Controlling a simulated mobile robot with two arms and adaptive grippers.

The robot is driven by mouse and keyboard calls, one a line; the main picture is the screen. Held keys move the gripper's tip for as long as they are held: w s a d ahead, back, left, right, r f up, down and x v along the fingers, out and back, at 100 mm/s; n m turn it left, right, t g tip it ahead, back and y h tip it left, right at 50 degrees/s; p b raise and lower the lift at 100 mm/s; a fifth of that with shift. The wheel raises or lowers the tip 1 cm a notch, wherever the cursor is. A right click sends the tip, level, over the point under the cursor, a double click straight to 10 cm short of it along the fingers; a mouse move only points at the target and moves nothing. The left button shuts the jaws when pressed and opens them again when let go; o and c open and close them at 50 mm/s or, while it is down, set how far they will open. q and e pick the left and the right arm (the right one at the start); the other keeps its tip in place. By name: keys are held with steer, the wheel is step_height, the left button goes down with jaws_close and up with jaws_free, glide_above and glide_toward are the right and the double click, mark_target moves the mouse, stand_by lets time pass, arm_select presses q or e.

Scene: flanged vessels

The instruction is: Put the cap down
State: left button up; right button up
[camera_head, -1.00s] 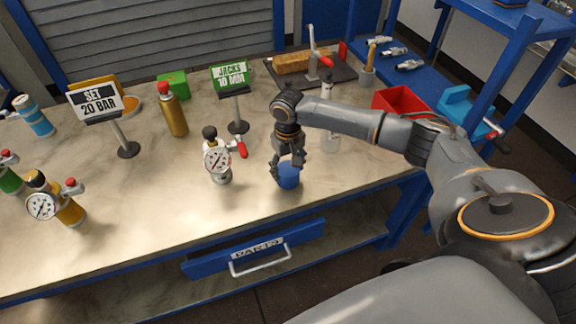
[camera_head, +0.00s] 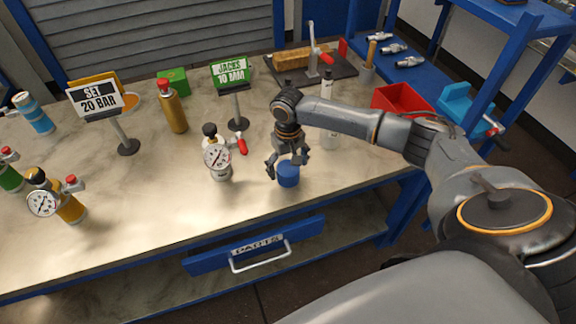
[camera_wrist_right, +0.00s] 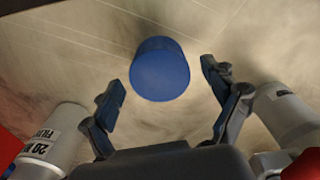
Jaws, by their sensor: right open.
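The blue cap (camera_head: 288,175) stands on the bench top near its front edge, right of the gauge vessel. My right gripper (camera_head: 286,166) is just above and behind it, with its fingers spread. In the right wrist view the cap (camera_wrist_right: 160,70) sits on the bench beyond and between the open fingertips of the right gripper (camera_wrist_right: 163,82). Neither finger touches it in that view. My left gripper is in neither view.
A gauge vessel (camera_head: 218,160) with a red lever stands left of the cap. A pale cylinder (camera_head: 329,125) stands behind right, near my right arm. A red bin (camera_head: 398,103) is at the right. The bench front is mostly clear.

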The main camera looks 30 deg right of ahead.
mark_target(288, 168)
step_height(288, 168, up, 13)
steer(key=b, duration=0.1)
stand_by(0.3)
steer(key=shift+f, duration=0.1)
